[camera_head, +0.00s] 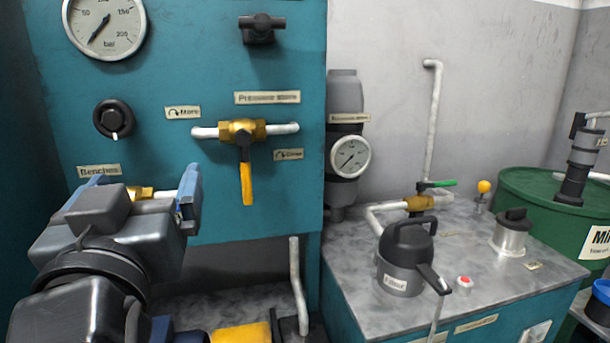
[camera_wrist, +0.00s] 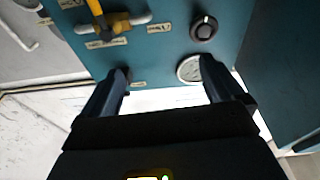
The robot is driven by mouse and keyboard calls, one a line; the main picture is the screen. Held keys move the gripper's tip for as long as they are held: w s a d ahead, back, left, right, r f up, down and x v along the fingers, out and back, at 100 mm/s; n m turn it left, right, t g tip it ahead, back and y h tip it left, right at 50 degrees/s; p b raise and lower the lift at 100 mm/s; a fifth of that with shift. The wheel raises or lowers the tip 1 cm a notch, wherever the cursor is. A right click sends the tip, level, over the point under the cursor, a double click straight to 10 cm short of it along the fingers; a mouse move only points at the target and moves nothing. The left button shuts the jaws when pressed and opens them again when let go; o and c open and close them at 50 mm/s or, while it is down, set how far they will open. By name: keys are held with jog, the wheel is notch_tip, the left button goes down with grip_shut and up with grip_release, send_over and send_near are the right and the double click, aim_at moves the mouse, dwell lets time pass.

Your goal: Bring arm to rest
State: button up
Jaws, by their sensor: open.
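My gripper (camera_head: 138,190) is at the lower left in the head view, in front of the teal panel (camera_head: 215,70). Its two blue-grey fingers are spread apart, with nothing seen held between them. A brass fitting with a white pipe (camera_head: 150,193) shows behind and between the fingers, partly hidden by my gripper; I cannot tell the gap to it. In the wrist view the open gripper (camera_wrist: 163,70) points at the panel (camera_wrist: 160,60), with a gauge (camera_wrist: 189,68) near the right finger.
On the panel are a brass valve with a yellow lever (camera_head: 246,180), a black knob (camera_head: 114,119) and a large gauge (camera_head: 103,25). A grey cabinet top (camera_head: 350,285) to the right bears a dark filler can (camera_head: 405,262) and pipes. A green drum (camera_head: 540,200) stands far right.

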jog(key=w+d+f+n+y, duration=0.15)
jog(key=d+f+n, duration=0.25)
jog(key=d+f, duration=0.85)
jog(key=s+d+f+n+g, duration=0.1)
jog(key=s+d+f, duration=0.35)
jog(key=d, duration=0.35)
jog(key=s+d+f+n+g, duration=0.1)
jog(key=s+d+f, duration=0.2)
jog(key=d+f, duration=0.35)
jog(key=s+d+f+m+g+h, duration=0.1)
jog(key=s+d+f+m, duration=0.1)
jog(key=s+d, duration=0.45)
jog(key=s+d+f+m+g+h, duration=0.1)
jog(key=s+d+f, duration=0.15)
jog(key=s, duration=0.65)
jog(key=s+d+r+m+h+p, duration=0.1)
jog(key=s+m, duration=0.5)
jog(key=s, duration=0.7)
jog(key=d+r+h, duration=0.1)
jog(key=h, duration=0.1)
jog(key=shift+g+h, duration=0.35)
jog(key=shift+g, duration=0.05)
jog(key=shift+c, duration=0.2)
